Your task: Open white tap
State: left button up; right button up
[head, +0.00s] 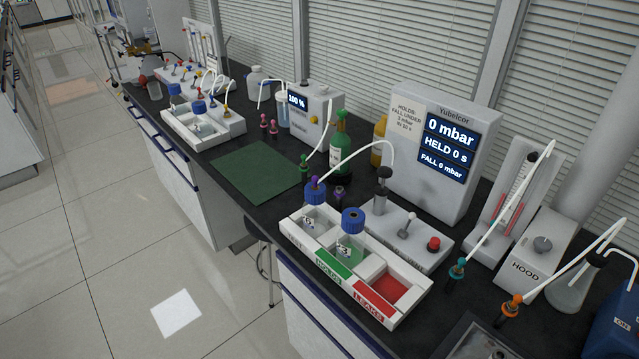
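A small upright lever with a pale knob (411,217) stands on a light grey block (400,243) in front of the Yubelcor box. It may be the white tap, but I cannot tell, nor whether it is open. A red button (433,243) sits to its right on the same block, and a grey fitting (381,190) rises at its left end. Further back, a white rack (207,85) holds several small coloured-topped pieces; any white one among them is too small to tell. Neither gripper is in view.
The Yubelcor box (410,140) reads 0 mbar. A white tray (408,316) with blue-capped bottles and green and red labels stands at the front edge. A green mat (255,172) lies bare. Tubes with teal (457,268) and orange (511,305) ends stand right.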

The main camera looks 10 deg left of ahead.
aim_at(413, 216)
jog(key=z, duration=1.55)
jog(key=k+j, duration=0.15)
jog(key=k, duration=0.4)
